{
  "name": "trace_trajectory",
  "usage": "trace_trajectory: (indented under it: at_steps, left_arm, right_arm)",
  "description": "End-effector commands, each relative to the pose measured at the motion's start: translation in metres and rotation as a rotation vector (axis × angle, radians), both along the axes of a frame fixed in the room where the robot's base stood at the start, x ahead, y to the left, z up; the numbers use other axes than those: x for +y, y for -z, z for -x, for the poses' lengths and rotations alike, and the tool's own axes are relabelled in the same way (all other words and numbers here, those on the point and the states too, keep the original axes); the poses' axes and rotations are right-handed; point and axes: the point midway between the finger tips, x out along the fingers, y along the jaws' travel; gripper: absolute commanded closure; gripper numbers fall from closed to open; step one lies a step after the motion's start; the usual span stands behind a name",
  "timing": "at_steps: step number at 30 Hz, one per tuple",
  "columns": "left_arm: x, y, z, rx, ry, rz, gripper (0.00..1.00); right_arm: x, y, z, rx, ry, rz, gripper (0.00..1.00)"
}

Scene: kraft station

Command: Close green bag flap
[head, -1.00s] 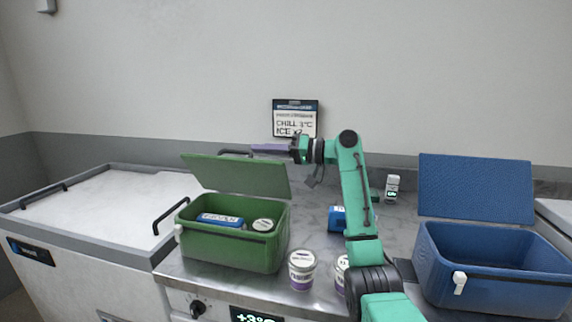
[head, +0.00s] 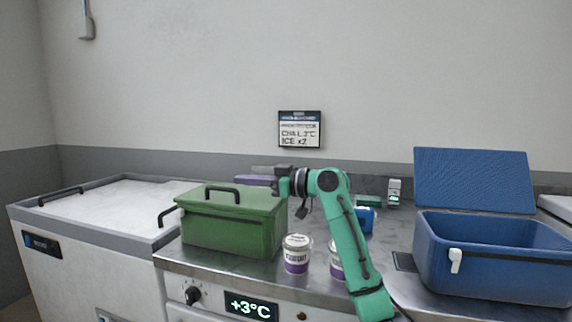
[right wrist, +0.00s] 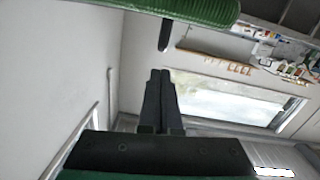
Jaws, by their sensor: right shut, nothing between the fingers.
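The green bag (head: 225,237) stands on the metal counter at left of centre. Its green flap (head: 262,199) lies down over the opening and hides the contents; I see no clear gap along the front edge. A black handle (head: 222,192) is on the flap. My right gripper (head: 258,179) is shut and empty, just above the flap's back right corner. Whether it touches the flap is unclear. In the right wrist view the closed fingers (right wrist: 160,78) point toward a green ribbed edge (right wrist: 185,8), with a gap between. My left gripper is out of view.
Purple-and-white tubs (head: 297,254) stand right of the bag, one partly behind my right arm. An open blue bag (head: 490,265) stands at right with its flap (head: 473,180) up. A white-topped chest (head: 110,214) is at left.

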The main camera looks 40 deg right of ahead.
Motion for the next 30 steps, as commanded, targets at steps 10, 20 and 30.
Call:
trace_trajectory:
  at_steps: [10,20,30]
  left_arm:
    - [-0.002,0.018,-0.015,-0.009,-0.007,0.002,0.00]
    - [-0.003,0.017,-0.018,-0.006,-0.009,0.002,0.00]
    - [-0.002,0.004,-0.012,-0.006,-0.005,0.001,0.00]
  right_arm:
    - [0.006,0.018,0.003,-0.058,0.000,0.092,1.00]
    - [0.007,0.017,0.004,-0.064,0.000,0.101,1.00]
    - [0.012,0.002,0.001,-0.065,0.001,0.100,1.00]
